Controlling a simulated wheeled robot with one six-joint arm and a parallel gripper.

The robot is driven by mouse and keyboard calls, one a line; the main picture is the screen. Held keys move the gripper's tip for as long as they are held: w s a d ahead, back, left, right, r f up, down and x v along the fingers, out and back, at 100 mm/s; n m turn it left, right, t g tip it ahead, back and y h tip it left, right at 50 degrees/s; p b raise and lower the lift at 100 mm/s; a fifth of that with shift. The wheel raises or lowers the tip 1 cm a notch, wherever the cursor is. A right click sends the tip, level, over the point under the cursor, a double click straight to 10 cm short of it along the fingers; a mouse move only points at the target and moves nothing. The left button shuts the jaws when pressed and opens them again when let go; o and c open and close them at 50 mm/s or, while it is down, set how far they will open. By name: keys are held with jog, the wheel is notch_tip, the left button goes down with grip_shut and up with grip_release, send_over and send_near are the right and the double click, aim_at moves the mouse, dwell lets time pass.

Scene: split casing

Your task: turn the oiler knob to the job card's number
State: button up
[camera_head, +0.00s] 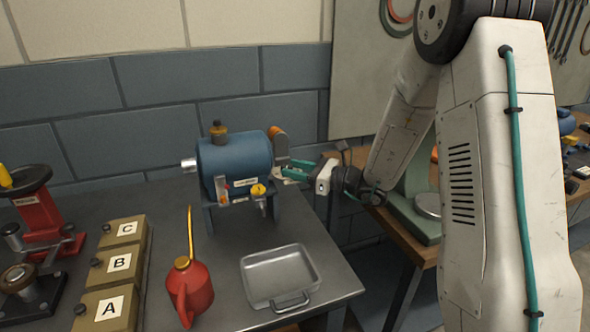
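A blue cylindrical casing (236,158) stands on legs on the dark bench. An amber and dark fitting (218,131) sits on its top, and a yellow knob-like part (258,191) is on its front. An orange and grey part (278,138) is at its right end. I cannot tell for sure which is the oiler knob, and no number is readable on any. My gripper (286,172), with teal fingers, is at the casing's right end, just below the orange part. Its fingers look apart with nothing between them. I cannot make out a job card.
A grey metal tray (281,277) and a red oil can (190,290) stand in front of the casing. Boxes A (109,308), B (119,265) and C (127,229) line the left, beside a red press-like tool (42,222). A wooden bench (393,228) is at right.

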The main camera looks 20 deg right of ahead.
jog(key=shift+w+a, duration=0.15)
jog(key=c, duration=0.7)
jog(key=shift+t, duration=0.3)
jog(key=shift+s+a+m+t+h, duration=0.2)
jog(key=shift+m+t+h, duration=0.55)
jog(key=shift+h, duration=0.25)
jog(key=shift+s+a+m+t+h, duration=0.1)
jog(key=shift+a+m+t+h, duration=0.1)
jog(key=shift+m+t+h, duration=0.55)
jog(key=shift+a+m+t+h, duration=0.1)
jog(key=shift+m+t+h, duration=0.3)
jog(key=shift+m+h, duration=0.6)
jog(key=shift+a+m+t+h, duration=0.1)
jog(key=shift+m+t+h, duration=0.4)
jog(key=shift+h, duration=0.85)
